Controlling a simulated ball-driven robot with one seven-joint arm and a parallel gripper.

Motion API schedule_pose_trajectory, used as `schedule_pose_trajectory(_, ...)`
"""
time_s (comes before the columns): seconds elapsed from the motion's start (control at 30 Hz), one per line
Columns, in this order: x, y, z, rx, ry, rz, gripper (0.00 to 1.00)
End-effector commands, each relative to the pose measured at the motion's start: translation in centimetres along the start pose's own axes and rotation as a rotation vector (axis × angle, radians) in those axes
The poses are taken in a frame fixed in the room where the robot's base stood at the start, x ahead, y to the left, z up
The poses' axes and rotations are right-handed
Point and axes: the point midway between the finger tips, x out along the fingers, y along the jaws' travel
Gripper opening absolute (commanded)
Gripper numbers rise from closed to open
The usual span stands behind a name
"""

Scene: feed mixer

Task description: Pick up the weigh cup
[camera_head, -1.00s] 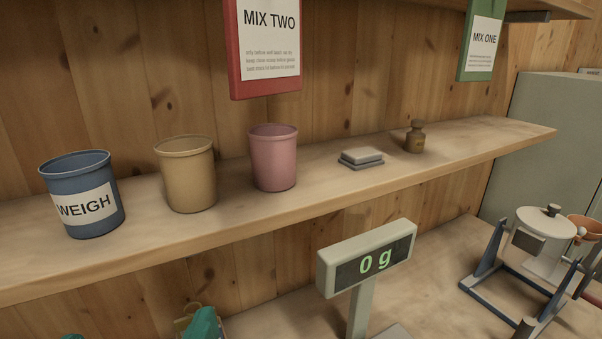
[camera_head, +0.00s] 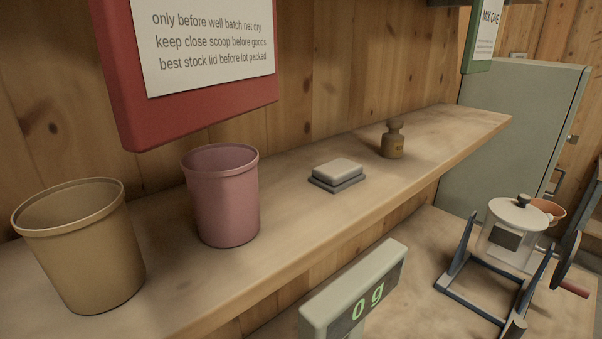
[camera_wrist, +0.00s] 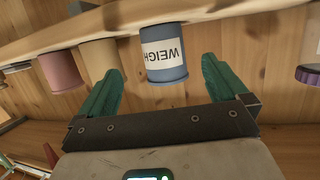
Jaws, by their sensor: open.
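The weigh cup (camera_wrist: 165,55) is blue with a white label reading WEIGH. In the wrist view it appears upside down, hanging from the shelf edge in the picture. It is out of the head view. My gripper (camera_wrist: 160,66) shows two green fingers spread apart, one on each side of the cup in the picture. The cup appears beyond the fingers, with gaps on both sides, and nothing is held. The exact distance to the cup cannot be told.
A tan cup (camera_head: 82,250) and a pink cup (camera_head: 222,200) stand on the wooden shelf (camera_head: 290,235). Grey slabs (camera_head: 337,174) and a brass weight (camera_head: 392,142) sit farther right. A scale display (camera_head: 355,295) reading 0 g and a mixer (camera_head: 510,235) are below. A red sign (camera_head: 200,50) hangs above.

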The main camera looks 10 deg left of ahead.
Motion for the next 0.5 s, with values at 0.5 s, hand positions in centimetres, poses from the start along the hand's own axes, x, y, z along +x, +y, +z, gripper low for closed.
schedule_pose_trajectory(0.5,5.6,-0.1,-0.2,-0.001,-0.005,0.003,1.0)
